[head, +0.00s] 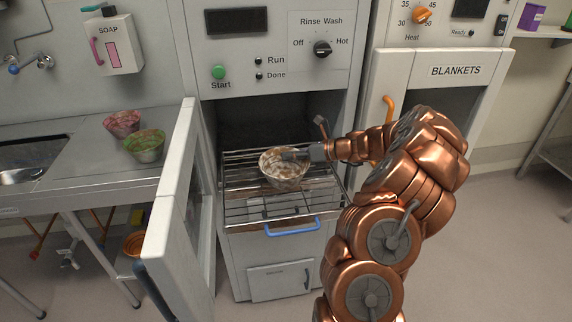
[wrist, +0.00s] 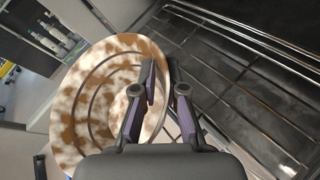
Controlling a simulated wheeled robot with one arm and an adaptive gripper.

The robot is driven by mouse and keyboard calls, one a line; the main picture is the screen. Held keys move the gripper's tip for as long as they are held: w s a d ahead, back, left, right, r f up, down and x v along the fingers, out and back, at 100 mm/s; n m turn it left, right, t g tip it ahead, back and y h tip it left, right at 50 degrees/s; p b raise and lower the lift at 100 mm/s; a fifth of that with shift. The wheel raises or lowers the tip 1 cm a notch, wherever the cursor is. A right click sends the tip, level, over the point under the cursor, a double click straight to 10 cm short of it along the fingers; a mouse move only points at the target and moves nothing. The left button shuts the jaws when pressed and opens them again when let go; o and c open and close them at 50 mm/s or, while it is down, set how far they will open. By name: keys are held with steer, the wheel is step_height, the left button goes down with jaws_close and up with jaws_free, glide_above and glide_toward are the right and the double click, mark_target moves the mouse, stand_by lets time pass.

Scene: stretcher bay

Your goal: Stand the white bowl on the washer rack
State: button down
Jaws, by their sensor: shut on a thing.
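The white bowl (head: 283,172), blotched with brown stains, is at the washer rack (head: 240,208) in the head view. The wire rack is pulled out of the washer's open bay. My gripper (head: 296,154) reaches in from the right and is shut on the bowl's rim. In the wrist view my gripper's fingers (wrist: 163,85) pinch the rim of the bowl (wrist: 97,98), one finger inside and one outside. The bowl's open side faces up, slightly tilted. I cannot tell whether its base touches the rack wires.
Red (head: 122,123) and green (head: 144,146) stained bowls stand on the counter to the left. The open washer door (head: 172,205) stands left of the rack. A blue handle (head: 292,228) is on the rack's front. The blankets cabinet (head: 440,95) is at right.

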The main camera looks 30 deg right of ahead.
mark_target(288, 163)
steer(key=shift+w+a+f+b, duration=0.15)
steer(key=shift+w+f+b, duration=0.05)
steer(key=shift+f+b, duration=0.75)
steer(key=shift+w+a+f+b, duration=0.1)
steer(key=shift+w+f+b, duration=0.05)
steer(key=shift+f+b, duration=0.8)
steer(key=shift+r, duration=0.15)
steer(key=c, duration=1.2)
jaws_free()
steer(key=shift+s+d+r, duration=0.15)
steer(key=shift+s+d, duration=0.1)
steer(key=shift+s, duration=0.05)
steer(key=b+v, duration=0.1)
steer(key=v, duration=1)
steer(key=shift+s, duration=0.15)
